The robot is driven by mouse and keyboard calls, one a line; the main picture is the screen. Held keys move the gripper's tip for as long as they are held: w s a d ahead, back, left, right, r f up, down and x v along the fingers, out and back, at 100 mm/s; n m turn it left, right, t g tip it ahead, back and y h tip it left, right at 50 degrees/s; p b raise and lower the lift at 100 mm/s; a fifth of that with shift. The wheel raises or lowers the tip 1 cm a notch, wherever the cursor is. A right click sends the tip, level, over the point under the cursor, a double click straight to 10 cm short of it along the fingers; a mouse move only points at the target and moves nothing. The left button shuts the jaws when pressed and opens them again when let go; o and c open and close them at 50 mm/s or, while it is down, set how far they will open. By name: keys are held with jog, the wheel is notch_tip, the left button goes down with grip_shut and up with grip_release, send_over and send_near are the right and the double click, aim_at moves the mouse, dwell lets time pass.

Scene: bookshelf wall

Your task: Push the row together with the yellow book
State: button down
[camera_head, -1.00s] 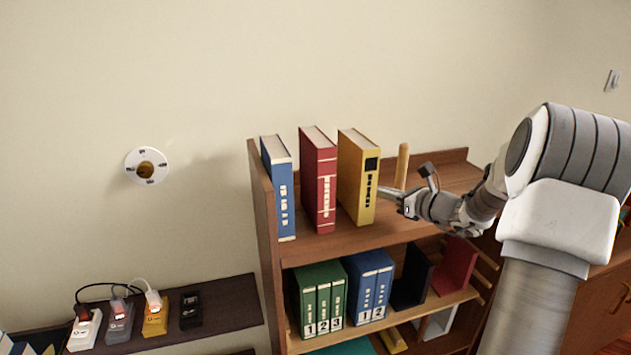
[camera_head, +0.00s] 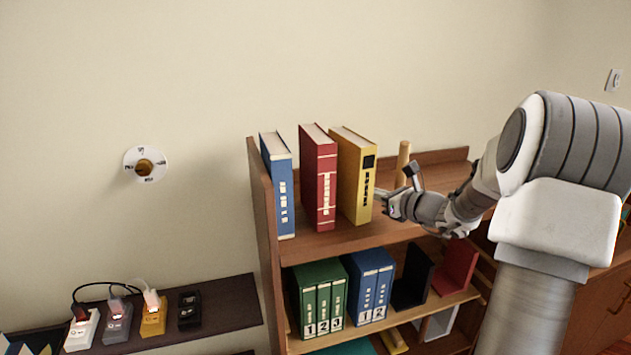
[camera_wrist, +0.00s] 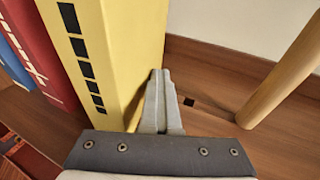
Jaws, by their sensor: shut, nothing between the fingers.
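The yellow book (camera_head: 356,178) stands upright on the top shelf, at the right end of a row. A red book (camera_head: 318,180) stands to its left, and a blue book (camera_head: 279,188) stands by the shelf's left side. Narrow gaps show between the books. My gripper (camera_head: 381,194) is shut and empty, at the right side of the yellow book. In the wrist view its closed fingertips (camera_wrist: 161,76) are at the right face of the yellow book (camera_wrist: 110,50); I cannot tell whether they touch. The red book (camera_wrist: 38,45) shows at the left there.
A wooden peg (camera_head: 403,163) stands on the top shelf (camera_head: 345,238), just right of my gripper, and also shows in the wrist view (camera_wrist: 282,80). A low dark shelf stands at the left.

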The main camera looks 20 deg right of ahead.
aim_at(346, 195)
jog(key=shift+a+b, duration=0.55)
jog(key=shift+a, duration=1.15)
jog(key=shift+a+b, duration=1.2)
jog(key=shift+a, duration=1.8)
jog(key=shift+d+p, duration=0.55)
jog(key=shift+d, duration=1.6)
